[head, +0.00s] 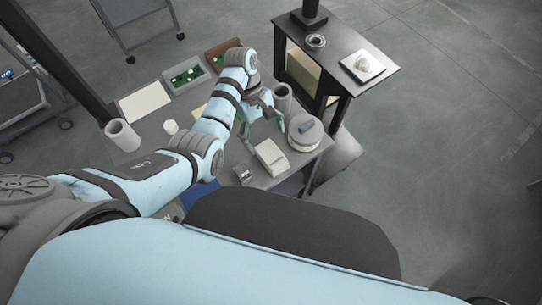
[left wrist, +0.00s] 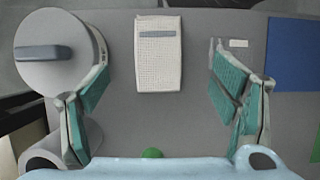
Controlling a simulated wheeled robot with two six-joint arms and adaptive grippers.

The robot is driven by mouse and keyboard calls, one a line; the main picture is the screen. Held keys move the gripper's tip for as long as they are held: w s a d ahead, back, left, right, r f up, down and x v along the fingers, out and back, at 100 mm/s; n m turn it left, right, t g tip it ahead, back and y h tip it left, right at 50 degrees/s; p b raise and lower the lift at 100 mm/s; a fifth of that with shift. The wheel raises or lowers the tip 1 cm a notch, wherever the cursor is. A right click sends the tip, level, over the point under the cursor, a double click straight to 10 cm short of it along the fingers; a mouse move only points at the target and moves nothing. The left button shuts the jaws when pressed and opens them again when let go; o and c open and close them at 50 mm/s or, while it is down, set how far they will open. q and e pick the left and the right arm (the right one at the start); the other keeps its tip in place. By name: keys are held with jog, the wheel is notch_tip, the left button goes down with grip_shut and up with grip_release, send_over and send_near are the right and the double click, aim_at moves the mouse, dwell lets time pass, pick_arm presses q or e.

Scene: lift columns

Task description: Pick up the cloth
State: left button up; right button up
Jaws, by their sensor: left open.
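A pale, finely textured rectangular piece with a grey strip (left wrist: 158,68) lies on the grey table, and it also shows in the head view (head: 271,159). It may be the folded cloth, but I cannot tell for sure. My left gripper (head: 264,127) is open and empty above the table. In the left wrist view, the fingers of the left gripper (left wrist: 158,88) are spread wide on either side of the pale piece, apart from it. My right gripper is not in view.
A round grey-lidded container (left wrist: 52,55) stands close beside the left finger. The grey table (head: 143,165) also holds a green-filled bin (head: 186,77) and grey cylinders (head: 122,135). A dark side table (head: 336,45) bears a white tray with a crumpled pale item (head: 368,64).

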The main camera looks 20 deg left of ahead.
aim_at(272, 154)
pick_arm(q)
jog(key=x, duration=0.2)
jog(key=b+x, duration=0.1)
jog(key=x, duration=0.4)
jog(key=shift+w+f, duration=0.35)
jog(key=shift+f, duration=0.1)
jog(key=shift+s+a+r, duration=0.1)
jog(key=shift+r, duration=0.05)
jog(key=shift+c, duration=0.2)
jog(key=c, duration=1.2)
jog(key=shift+o, duration=0.2)
notch_tip(272, 154, up, 10)
jog(key=p, duration=0.3)
